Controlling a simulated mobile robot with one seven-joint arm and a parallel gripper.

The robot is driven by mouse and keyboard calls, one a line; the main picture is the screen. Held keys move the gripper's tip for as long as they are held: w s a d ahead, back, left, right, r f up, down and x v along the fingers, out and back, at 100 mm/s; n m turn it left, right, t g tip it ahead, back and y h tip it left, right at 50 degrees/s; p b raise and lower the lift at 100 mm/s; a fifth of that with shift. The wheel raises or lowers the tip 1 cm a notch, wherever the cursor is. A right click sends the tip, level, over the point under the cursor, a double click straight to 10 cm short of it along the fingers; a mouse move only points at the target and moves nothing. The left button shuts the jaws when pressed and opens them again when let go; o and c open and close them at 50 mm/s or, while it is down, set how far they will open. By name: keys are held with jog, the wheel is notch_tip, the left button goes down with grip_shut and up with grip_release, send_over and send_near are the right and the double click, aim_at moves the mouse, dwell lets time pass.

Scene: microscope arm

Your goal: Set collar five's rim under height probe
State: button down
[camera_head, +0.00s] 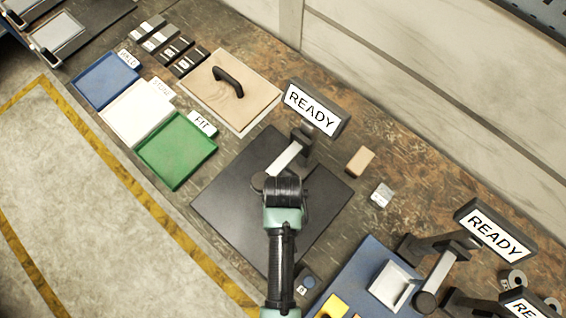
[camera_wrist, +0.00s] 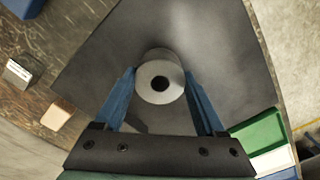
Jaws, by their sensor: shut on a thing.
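My gripper (camera_wrist: 160,76) has its two blue fingers on either side of a round grey collar (camera_wrist: 147,94) with a dark centre hole, and is shut on it. No number on the collar is readable. Both are over the dark plate (camera_wrist: 226,55). In the head view my gripper (camera_head: 285,190) is over the dark plate (camera_head: 235,215), and my wrist hides its fingers and the collar. The height probe, with a READY display (camera_head: 312,108) and a light arm (camera_head: 284,157), stands at the plate's back edge, close to my gripper. Its tip is partly hidden.
Blue (camera_head: 106,80), white (camera_head: 137,113) and green (camera_head: 177,150) trays lie to the left. A wooden board with a black handle (camera_head: 229,82) is behind them. A tan block (camera_head: 360,159) and a grey block (camera_head: 382,195) lie right. Another READY display (camera_head: 494,233) stands further right.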

jog(key=shift+w+f+b, duration=0.2)
jog(key=shift+f+b, duration=0.15)
jog(key=shift+f, duration=0.45)
jog(key=shift+r, duration=0.1)
jog(key=shift+s, duration=0.1)
grip_release()
